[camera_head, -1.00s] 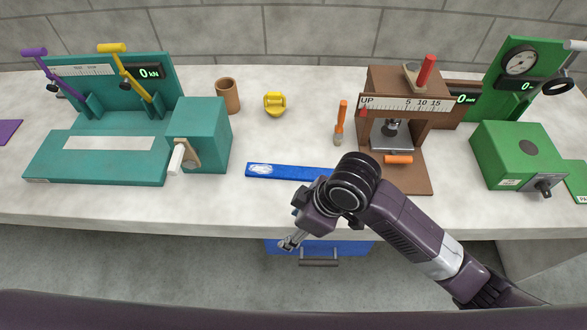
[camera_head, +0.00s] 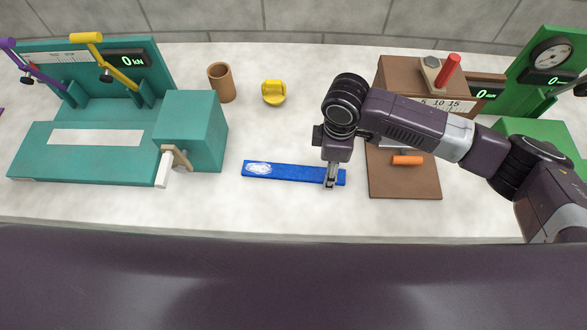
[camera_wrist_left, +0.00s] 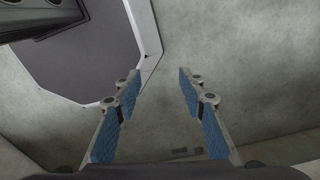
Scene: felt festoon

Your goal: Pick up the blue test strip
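The blue test strip (camera_head: 285,172) lies flat on the pale bench, long side left to right, with a whitish patch near its left end. My right gripper (camera_head: 330,182) points down at the strip's right part, and its fingers cover a little of the strip there. I cannot tell whether the fingers touch or grip it. My left gripper (camera_wrist_left: 159,82) shows only in the left wrist view, open and empty with blue-padded fingers well apart; it is not in the head view.
A teal machine (camera_head: 85,152) with purple and yellow levers stands left. A brown press (camera_head: 405,185) is close to the strip's right end, with a green machine (camera_head: 560,140) beyond. A brown cup (camera_head: 222,84) and yellow object (camera_head: 274,93) stand behind. Bench is clear in front.

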